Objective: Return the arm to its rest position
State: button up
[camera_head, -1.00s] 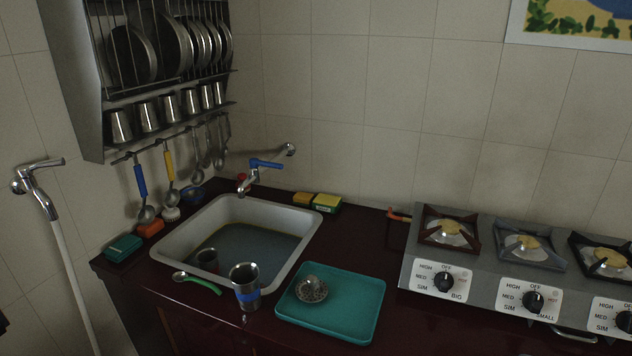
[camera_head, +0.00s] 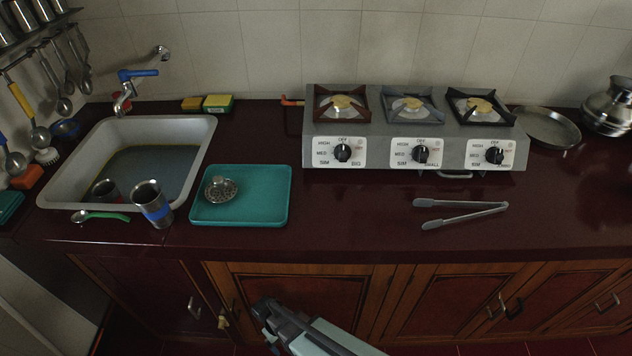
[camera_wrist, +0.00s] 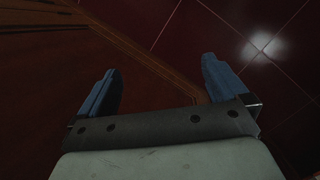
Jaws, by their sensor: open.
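My gripper (camera_wrist: 157,92) shows in the wrist view with its two blue-grey fingers spread wide and nothing between them. It faces the brown cabinet front (camera_wrist: 75,70) and the dark red tiled floor (camera_wrist: 255,65). In the head view my arm shows at the bottom centre, low in front of the cabinet doors (camera_head: 300,300) and below the counter edge. The fingertips cannot be made out clearly there.
The dark red counter (camera_head: 340,215) holds a sink (camera_head: 195,145), a steel cup (camera_head: 152,203), a teal tray (camera_head: 265,210), a stove (camera_head: 375,130) and tongs (camera_head: 460,213). Cabinet handles (camera_head: 193,308) stick out near my arm.

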jog(key=s+d+r+m+g+y, duration=0.1)
jog(key=s+d+m, duration=0.1)
jog(key=d, duration=0.7)
jog(key=s+d+r+m+g+y, duration=0.1)
jog(key=s+d+m+g, duration=0.1)
jog(key=s+d, duration=0.3)
jog(key=s+d+r+m+g, duration=0.1)
jog(key=s+d+m, duration=0.3)
jog(key=d, duration=0.9)
jog(key=shift+s+r+g+y, duration=0.25)
jog(key=shift+r+g+y, duration=0.15)
jog(key=shift+g, duration=0.3)
